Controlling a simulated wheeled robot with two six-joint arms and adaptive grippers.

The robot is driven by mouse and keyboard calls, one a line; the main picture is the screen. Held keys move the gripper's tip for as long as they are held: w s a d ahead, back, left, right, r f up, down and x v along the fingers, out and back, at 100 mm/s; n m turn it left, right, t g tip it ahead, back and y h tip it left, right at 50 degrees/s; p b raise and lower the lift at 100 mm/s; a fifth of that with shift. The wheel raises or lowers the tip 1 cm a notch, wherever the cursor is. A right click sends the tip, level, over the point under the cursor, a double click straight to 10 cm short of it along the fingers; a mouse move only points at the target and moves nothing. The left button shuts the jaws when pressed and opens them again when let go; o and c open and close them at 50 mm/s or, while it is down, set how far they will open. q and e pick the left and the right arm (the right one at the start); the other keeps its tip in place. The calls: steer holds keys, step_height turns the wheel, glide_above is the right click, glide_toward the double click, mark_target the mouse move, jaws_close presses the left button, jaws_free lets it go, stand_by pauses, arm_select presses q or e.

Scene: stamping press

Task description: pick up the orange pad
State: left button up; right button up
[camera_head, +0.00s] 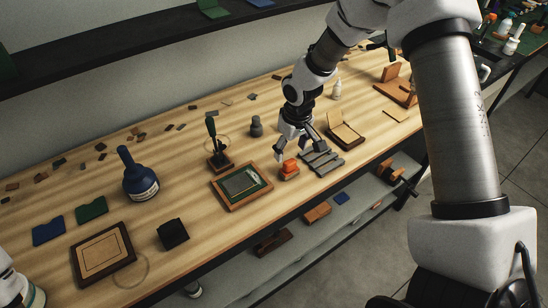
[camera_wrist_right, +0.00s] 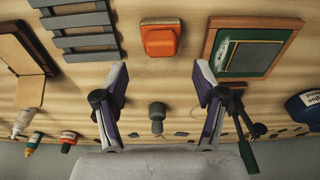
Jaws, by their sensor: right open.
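The orange pad (camera_head: 289,167) sits on a small brown base on the wooden table, between a framed green-and-grey panel and a grey slatted rack. It also shows in the right wrist view (camera_wrist_right: 160,42), at the top middle. My right gripper (camera_head: 294,150) is above the table, close to the pad, with its fingers pointing down. In the right wrist view the two fingers (camera_wrist_right: 160,75) are spread apart with nothing between them; the pad lies just beyond the tips, roughly centred on the gap. My left gripper is out of sight; only part of a white arm shows at lower left.
The framed panel (camera_head: 242,186) and the slatted rack (camera_head: 321,161) flank the pad closely. A stamp-like tool (camera_head: 217,150), a dark weight (camera_head: 256,127) and a blue bottle (camera_head: 139,178) stand nearby. A hinged wooden box (camera_head: 346,134) lies to the right. The table's front edge is near the pad.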

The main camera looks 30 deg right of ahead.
mark_target(291, 162)
steer(key=f+p, duration=0.1)
steer(key=s+f+p, duration=0.1)
steer(key=f, duration=0.1)
steer(key=shift+f, duration=0.2)
steer(key=shift+w+f, duration=0.3)
steer(key=shift+f, duration=0.35)
steer(key=shift+w+f, duration=0.3)
steer(key=shift+f, duration=0.3)
steer(key=shift+s+r, duration=0.15)
steer(key=shift+s, duration=0.05)
steer(key=c, duration=0.6)
steer(key=shift+s, duration=0.1)
steer(key=c, duration=0.6)
steer(key=shift+c, duration=0.2)
